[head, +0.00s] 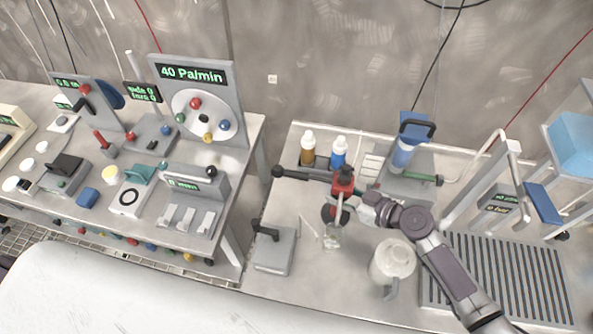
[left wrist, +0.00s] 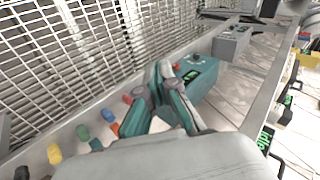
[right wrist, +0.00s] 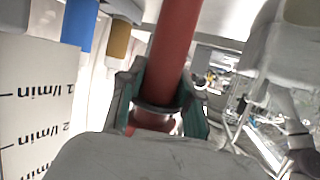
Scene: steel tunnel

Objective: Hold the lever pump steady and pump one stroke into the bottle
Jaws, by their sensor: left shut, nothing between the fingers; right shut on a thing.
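The lever pump (head: 344,184) has a red body and a long dark lever (head: 296,174) with a black knob, pointing left. My right gripper (head: 356,202) is shut on the pump's red body from the right. In the right wrist view its fingers (right wrist: 158,105) close around the red column (right wrist: 175,45). A small clear bottle (head: 332,237) stands on the bench below the pump; whether it is exactly under the spout I cannot tell. My left gripper (left wrist: 165,85) is shut and empty in the left wrist view, near a teal box (left wrist: 203,76). It is outside the head view.
Two dropper bottles, one amber (head: 308,150) and one blue (head: 339,154), stand behind the pump. A grey lever box (head: 274,248) is left of the clear bottle and a white jug (head: 393,265) is right of it. A slatted grate (head: 500,280) lies at right.

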